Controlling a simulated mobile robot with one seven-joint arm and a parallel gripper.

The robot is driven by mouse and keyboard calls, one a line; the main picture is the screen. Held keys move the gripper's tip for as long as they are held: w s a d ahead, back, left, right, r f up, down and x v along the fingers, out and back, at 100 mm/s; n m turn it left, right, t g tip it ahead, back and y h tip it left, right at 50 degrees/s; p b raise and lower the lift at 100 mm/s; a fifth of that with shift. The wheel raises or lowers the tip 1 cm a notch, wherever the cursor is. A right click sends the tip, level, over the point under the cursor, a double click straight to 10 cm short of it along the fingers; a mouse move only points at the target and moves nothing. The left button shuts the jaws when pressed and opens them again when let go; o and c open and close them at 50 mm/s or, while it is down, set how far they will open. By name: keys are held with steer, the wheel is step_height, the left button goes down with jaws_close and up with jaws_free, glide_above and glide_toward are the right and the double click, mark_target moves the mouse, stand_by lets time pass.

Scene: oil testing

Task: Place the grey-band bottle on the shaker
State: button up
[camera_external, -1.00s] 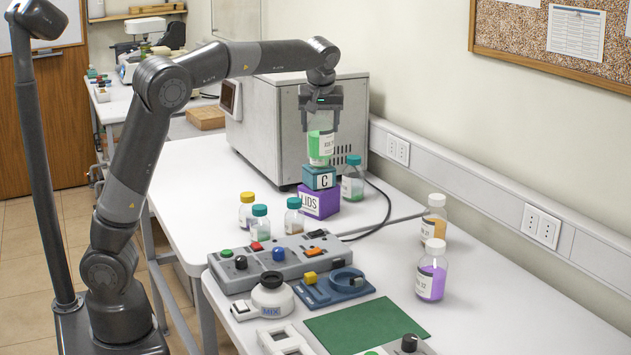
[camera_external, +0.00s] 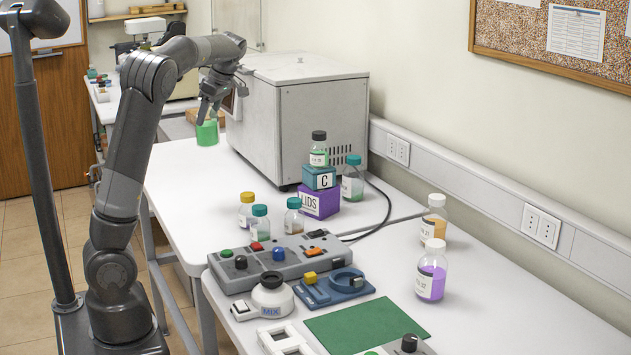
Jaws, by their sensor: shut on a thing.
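My gripper (camera_external: 208,112) is shut on a bottle with green contents (camera_external: 207,132), at the far left end of the long white table. The gripper hides its upper part, and I cannot make out a grey band on it. Another bottle (camera_external: 319,149), with a dark grey cap, pale label and green contents, stands upright on the teal box marked C (camera_external: 319,177). I cannot tell for sure which unit is the shaker. A white unit marked MIX with a round dark top (camera_external: 271,296) and a blue unit with a ring (camera_external: 345,281) stand on the front table.
A large grey oven-like box (camera_external: 300,130) stands right of my gripper. A purple box (camera_external: 320,202) supports the teal box. Several capped bottles stand around, including a purple one (camera_external: 431,277). A control panel (camera_external: 270,262) and a bare green mat (camera_external: 352,325) are in front.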

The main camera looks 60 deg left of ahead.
mark_target(211, 144)
step_height(211, 144, down, 9)
steer(key=shift+f, duration=0.2)
steer(key=s+a+f, duration=0.4)
steer(key=a+f, duration=0.6)
steer(key=f, duration=0.1)
steer(key=shift+a, duration=0.4)
steer(key=shift+f, duration=0.15)
steer(key=o, duration=1.3)
steer(key=v, duration=1.2)
steer(key=shift+d, duration=0.1)
